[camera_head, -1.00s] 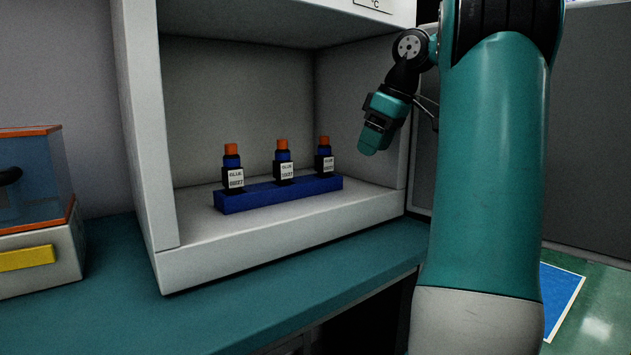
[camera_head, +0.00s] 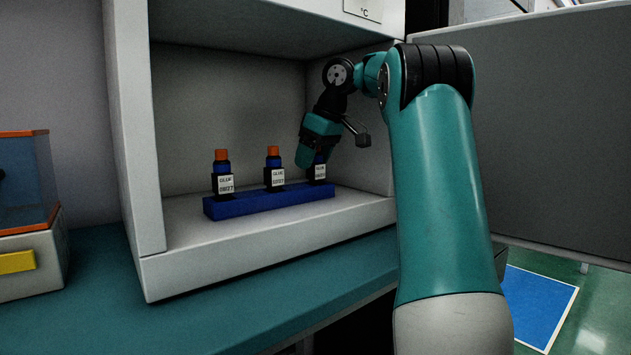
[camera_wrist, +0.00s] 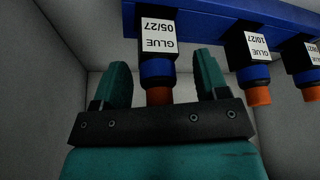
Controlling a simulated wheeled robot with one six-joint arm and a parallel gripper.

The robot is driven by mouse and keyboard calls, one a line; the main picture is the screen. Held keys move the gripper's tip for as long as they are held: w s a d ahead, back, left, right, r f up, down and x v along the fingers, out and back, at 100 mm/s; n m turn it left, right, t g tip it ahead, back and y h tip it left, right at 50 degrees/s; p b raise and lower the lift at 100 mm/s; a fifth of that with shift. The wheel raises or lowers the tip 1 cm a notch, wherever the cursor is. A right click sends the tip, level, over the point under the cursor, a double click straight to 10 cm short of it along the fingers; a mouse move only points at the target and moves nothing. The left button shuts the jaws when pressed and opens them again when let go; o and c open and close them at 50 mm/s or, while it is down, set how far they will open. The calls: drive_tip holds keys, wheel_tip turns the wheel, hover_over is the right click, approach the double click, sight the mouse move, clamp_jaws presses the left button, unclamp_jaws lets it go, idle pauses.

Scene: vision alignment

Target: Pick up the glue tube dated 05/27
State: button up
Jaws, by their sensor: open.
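The glue tube labelled 05/27 (camera_wrist: 157,40) has a white label, a blue neck and an orange cap. It appears upside down in the wrist view, and it is the rightmost tube (camera_head: 320,172) in the head view, standing upright in the rack. My gripper (camera_wrist: 161,65) is open, with one finger on each side of its neck and cap in the wrist view. Neither finger visibly touches it. In the head view my gripper (camera_head: 306,160) covers the tube's top.
A 10/27 tube (camera_wrist: 252,46) stands beside it, close to my finger. A third tube (camera_head: 222,182) stands at the rack's left end. The blue rack (camera_head: 270,204) sits inside a white chamber (camera_head: 270,245) with walls behind, above and at both sides.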

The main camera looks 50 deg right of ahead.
drive_tip(key=shift+w+f, duration=0.1)
drive_tip(key=c, duration=1.1)
